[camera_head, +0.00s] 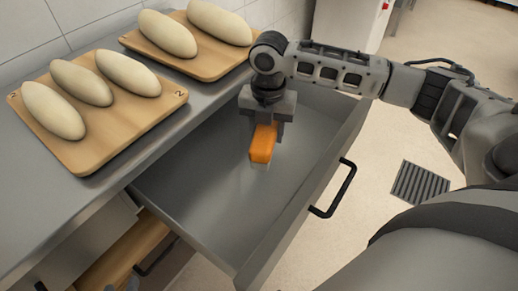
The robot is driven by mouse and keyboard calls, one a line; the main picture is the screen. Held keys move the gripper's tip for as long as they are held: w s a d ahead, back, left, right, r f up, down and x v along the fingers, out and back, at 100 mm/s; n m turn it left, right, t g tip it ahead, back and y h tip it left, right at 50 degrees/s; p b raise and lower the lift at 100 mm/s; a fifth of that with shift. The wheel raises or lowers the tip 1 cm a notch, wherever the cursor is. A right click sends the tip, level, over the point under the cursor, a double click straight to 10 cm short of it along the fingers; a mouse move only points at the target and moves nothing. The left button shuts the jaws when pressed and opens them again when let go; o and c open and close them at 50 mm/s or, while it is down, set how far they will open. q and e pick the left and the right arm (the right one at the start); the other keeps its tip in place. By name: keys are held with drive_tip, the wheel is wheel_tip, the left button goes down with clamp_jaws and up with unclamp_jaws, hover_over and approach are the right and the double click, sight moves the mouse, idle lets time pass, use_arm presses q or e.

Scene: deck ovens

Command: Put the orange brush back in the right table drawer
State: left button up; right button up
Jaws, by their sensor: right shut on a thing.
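The orange brush (261,146) shows its orange block and a short pale lower edge. My right gripper (265,122) points down and is shut on the brush, over the inside of the open drawer. The grey metal table drawer (205,185) is pulled out and looks empty apart from the brush. Its black handle (336,190) is on the front panel at the right. I cannot tell whether the brush touches the drawer floor. My left gripper is not in view.
Two wooden boards with pale dough loaves, a near one (118,132) and a far one (205,68), lie on the metal table (45,190). Below the table at lower left is a wooden item (120,252). A floor grate (420,184) lies right of the drawer.

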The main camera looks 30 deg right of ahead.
drive_tip(key=shift+f+b, duration=0.35)
drive_tip(key=shift+f, duration=2.6)
drive_tip(key=shift+f, duration=0.15)
drive_tip(key=o, duration=1)
wheel_tip(320, 180, up, 12)
drive_tip(key=shift+r+p, duration=0.15)
drive_tip(key=shift+p, duration=0.7)
